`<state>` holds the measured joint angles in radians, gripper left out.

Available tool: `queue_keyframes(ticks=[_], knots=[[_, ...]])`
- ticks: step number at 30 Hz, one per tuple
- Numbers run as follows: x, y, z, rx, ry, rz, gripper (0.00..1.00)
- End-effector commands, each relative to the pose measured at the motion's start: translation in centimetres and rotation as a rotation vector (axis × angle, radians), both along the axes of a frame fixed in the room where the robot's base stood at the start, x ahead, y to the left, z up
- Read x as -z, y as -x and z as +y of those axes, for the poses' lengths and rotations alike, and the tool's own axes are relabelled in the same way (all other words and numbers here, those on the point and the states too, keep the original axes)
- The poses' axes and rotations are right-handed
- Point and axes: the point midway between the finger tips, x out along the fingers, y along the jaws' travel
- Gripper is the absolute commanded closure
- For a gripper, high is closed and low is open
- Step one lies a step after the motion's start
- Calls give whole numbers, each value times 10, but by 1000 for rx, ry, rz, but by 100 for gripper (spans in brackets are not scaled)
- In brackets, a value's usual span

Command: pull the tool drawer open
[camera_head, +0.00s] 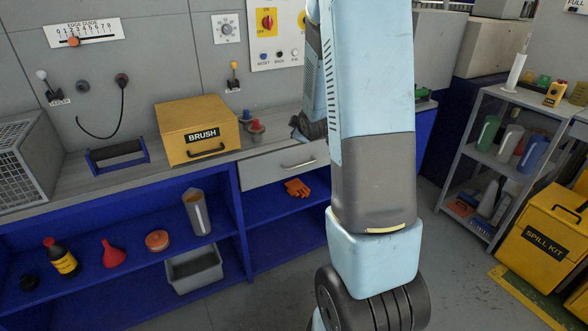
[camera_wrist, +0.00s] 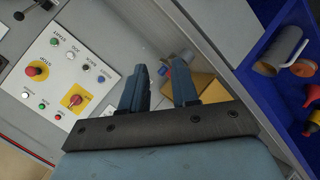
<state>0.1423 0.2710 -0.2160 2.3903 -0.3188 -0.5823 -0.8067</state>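The tool drawer (camera_head: 265,172) is a light grey front with a bar handle (camera_head: 298,166), under the worktop right of the yellow brush box. It looks shut, and my arm covers its right end. In the wrist view I cannot make out its handle. My gripper (camera_wrist: 160,84) shows there with its two dark blue fingers apart and nothing between them, over the bench area, with the brush box behind. In the head view my arm hides most of the gripper, so I cannot tell its distance from the handle.
The yellow brush box (camera_head: 198,130) and small red and blue items (camera_head: 256,128) stand on the worktop near the drawer. Orange gloves (camera_head: 297,187) lie on the shelf below. A control panel (camera_head: 275,32) is on the wall behind. A grey rack (camera_head: 478,165) stands right.

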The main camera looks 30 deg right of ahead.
Motion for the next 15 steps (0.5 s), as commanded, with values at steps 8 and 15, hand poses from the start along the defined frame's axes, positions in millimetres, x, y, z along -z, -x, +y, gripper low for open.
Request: queue_keyframes(ticks=[8,15], knots=[[72,-20,-26,-131,175,-66,70],[131,-19,-42,-243,317,-136,70]])
